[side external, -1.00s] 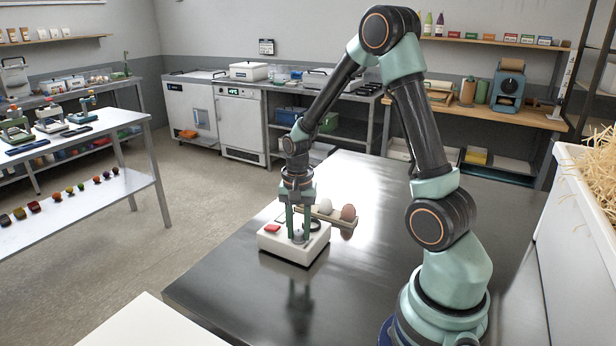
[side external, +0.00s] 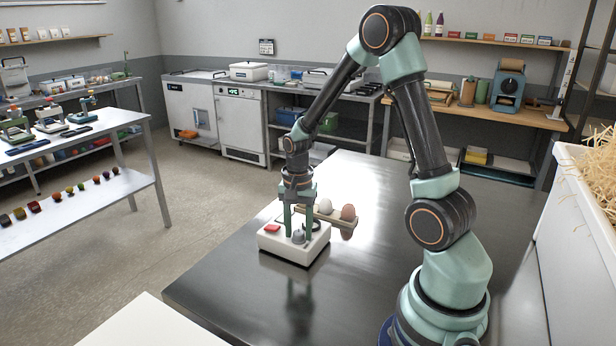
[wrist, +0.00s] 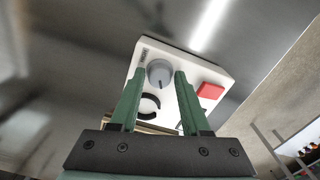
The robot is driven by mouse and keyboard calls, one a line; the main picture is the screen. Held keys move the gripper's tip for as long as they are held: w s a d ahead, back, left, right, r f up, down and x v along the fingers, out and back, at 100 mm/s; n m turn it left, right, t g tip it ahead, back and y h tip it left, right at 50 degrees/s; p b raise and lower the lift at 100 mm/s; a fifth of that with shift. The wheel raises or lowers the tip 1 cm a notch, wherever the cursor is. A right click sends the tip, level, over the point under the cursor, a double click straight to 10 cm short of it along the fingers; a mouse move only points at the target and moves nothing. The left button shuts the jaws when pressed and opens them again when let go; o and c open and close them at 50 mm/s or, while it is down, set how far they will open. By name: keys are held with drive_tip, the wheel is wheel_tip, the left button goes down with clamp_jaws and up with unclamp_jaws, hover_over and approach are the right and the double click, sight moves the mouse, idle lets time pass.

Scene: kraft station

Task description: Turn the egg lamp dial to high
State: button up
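The egg lamp (side external: 291,252) is a white box on the dark metal table. Its grey dial (side external: 298,237) is on the top near the front edge. In the wrist view, the dial (wrist: 160,73) has a thin mark that seems to point towards my gripper. A red button (side external: 272,228) is beside the dial. My gripper (side external: 298,236) points down over the lamp, with one green finger on each side of the dial. In the wrist view my gripper (wrist: 160,73) is open, with the dial between the fingertips and little gap. A dark curved ring (wrist: 150,106) lies partly hidden behind a finger.
A tray (side external: 335,219) with a white egg (side external: 326,206) and a brown egg (side external: 348,212) is just behind the lamp. A white bin of straw (side external: 575,215) stands at the right. The table (side external: 225,290) in front of the lamp is clear.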

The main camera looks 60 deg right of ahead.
sight(297, 234)
wheel_tip(297, 234, up, 12)
idle(0.6)
drive_tip(key=shift+r, duration=0.1)
drive_tip(key=s+a+r+n+t, duration=0.2)
drive_tip(key=a+r+n, duration=0.1)
drive_tip(key=a+n, duration=0.4)
drive_tip(key=s+a+r+n+t, duration=0.3)
drive_tip(key=a+n, duration=0.3)
drive_tip(key=n, duration=0.1)
drive_tip(key=shift+s+a+r+n+t, duration=0.25)
drive_tip(key=shift+a+r+n+t, duration=0.05)
drive_tip(key=shift+a+r+n, duration=0.1)
